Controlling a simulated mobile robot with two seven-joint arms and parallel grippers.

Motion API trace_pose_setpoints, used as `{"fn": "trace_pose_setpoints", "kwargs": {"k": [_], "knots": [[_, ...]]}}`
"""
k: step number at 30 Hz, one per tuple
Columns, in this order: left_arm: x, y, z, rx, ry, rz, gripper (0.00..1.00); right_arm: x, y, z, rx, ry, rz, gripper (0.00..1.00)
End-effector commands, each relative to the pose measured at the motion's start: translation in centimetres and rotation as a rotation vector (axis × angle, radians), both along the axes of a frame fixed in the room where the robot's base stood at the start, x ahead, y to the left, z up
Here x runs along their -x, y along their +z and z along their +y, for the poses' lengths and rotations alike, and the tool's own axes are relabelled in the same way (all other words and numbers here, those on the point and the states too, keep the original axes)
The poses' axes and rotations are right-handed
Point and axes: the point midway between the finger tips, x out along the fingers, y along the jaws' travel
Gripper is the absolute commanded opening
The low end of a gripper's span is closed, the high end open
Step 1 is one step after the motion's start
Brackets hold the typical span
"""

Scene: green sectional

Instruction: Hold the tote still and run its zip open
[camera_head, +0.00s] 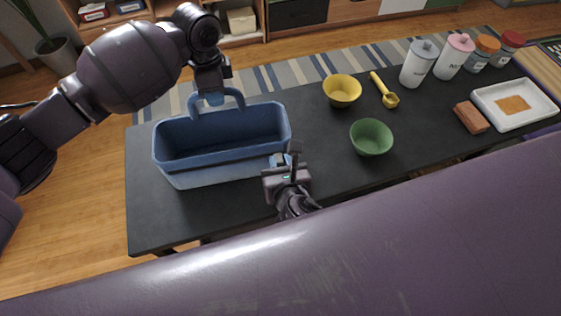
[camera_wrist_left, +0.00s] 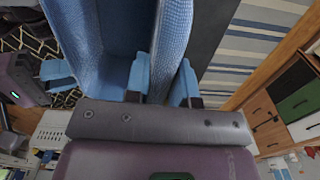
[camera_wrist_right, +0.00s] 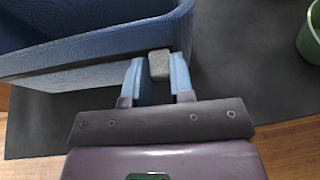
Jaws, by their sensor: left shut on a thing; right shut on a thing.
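The blue tote (camera_head: 225,163) stands on the dark table's left part, its top open and its inside showing dark. My left gripper (camera_head: 213,97) comes down over the tote's far side, next to the arched handle (camera_head: 240,97). In the left wrist view its fingers (camera_wrist_left: 162,82) are on both sides of a woven blue strip of the tote (camera_wrist_left: 171,35), shut on it. My right gripper (camera_head: 280,160) is at the tote's near right corner. In the right wrist view its fingers (camera_wrist_right: 157,78) are shut on a small grey zip pull (camera_wrist_right: 159,65) beside the tote wall.
A green bowl (camera_head: 371,138), a yellow bowl (camera_head: 342,91) and a yellow scoop (camera_head: 386,91) are on the table (camera_head: 420,125) to the right. Several jars (camera_head: 419,64), a brown block (camera_head: 470,117) and a white tray (camera_head: 541,111) are farther right. Clear table lies between tote and bowls.

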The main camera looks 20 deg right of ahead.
Motion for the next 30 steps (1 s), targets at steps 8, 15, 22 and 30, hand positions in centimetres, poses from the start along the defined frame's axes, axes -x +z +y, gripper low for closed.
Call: {"fn": "trace_pose_setpoints", "kwargs": {"k": [8,15,22,30], "knots": [[0.0,0.1,0.0,0.000,0.000,-0.001,0.00,-0.1,0.0,1.0,-0.003,0.001,0.000,0.00],[0.0,0.1,-0.1,0.001,0.000,-0.001,0.00,-0.7,0.0,6.7,-0.004,0.001,0.002,0.00],[0.0,0.1,-0.1,0.002,0.000,0.000,0.00,-1.1,-0.1,11.9,-0.002,0.001,0.002,0.00],[0.0,0.1,-0.1,0.002,0.000,0.000,0.00,-1.2,-0.1,13.7,0.001,0.000,0.001,0.00]]}}
